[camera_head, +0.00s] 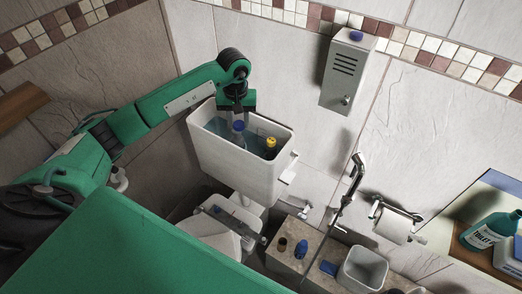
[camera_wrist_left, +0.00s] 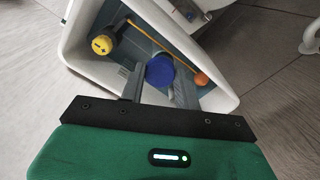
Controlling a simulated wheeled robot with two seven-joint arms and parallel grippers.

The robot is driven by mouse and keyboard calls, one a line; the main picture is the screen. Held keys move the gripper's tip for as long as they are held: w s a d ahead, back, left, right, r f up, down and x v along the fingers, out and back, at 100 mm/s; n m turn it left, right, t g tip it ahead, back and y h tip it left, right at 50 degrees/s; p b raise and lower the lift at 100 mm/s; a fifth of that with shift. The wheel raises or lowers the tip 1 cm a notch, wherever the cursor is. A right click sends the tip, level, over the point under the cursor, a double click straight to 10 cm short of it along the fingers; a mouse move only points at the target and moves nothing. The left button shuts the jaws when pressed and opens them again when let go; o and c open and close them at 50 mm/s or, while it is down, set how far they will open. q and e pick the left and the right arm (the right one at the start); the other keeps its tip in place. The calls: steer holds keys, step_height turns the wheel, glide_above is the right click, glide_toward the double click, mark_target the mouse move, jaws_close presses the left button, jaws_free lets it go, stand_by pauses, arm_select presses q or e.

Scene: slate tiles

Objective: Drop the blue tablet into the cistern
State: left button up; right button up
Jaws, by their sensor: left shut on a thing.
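The blue tablet (camera_head: 239,126) is a round blue disc held between the fingertips of my left gripper (camera_head: 238,122). In the left wrist view the tablet (camera_wrist_left: 160,71) shows between the two grey fingers of the left gripper (camera_wrist_left: 160,88), which is shut on it. The white cistern (camera_head: 235,160) is open at the top, with bluish water inside. The gripper points down over its opening, towards the left part. The wrist view shows the cistern's rim (camera_wrist_left: 219,108) around the tablet. I cannot tell the exact height over the water. My right gripper is not in view.
Inside the cistern are a yellow-capped part (camera_wrist_left: 103,45) and an orange ball (camera_wrist_left: 201,78) near an orange rod. A grey wall cabinet (camera_head: 347,75) carries a blue item (camera_head: 356,36). Below right, a ledge holds small items and a white bin (camera_head: 362,268).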

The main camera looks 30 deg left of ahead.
arm_select(q)
steer(key=shift+w+d+f, duration=0.1)
steer(key=shift+w+f, duration=0.15)
steer(key=shift+w, duration=0.4)
step_height(320, 180, down, 4)
steer(key=shift+f+b, duration=0.15)
steer(key=shift+b, duration=0.6)
steer(key=shift+f, duration=0.7)
steer(key=o, duration=1)
steer(key=shift+o, duration=0.2)
